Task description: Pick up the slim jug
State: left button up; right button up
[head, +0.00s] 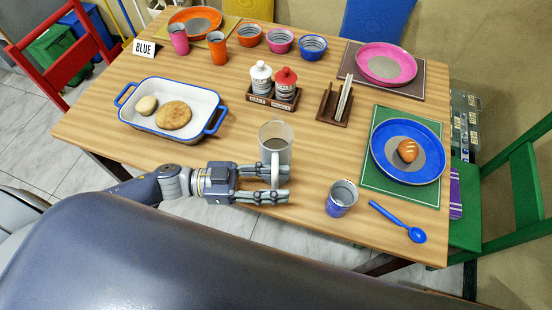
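The slim jug (276,136) is a tall, clear grey vessel near the front middle of the table. Its light handle appears to face the near side. My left gripper (281,184) reaches in from the left, at the near side of the jug. Its fingers point right and stand apart, one above the other in the picture, with a gap between them. They overlap the jug's lower part and handle in the picture; I cannot tell if they touch it. The jug's base is partly hidden. My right gripper is not in view.
A blue-rimmed baking dish (172,112) with bread stands left. A shaker rack (273,97) and a wooden holder (334,107) stand behind the jug. A blue cup (341,198), blue spoon (400,222) and blue plate (407,150) are right. Bare wood surrounds the jug.

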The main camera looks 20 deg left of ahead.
pick_arm(q)
grip_shut()
jog(key=shift+r, duration=0.15)
dwell(0.4)
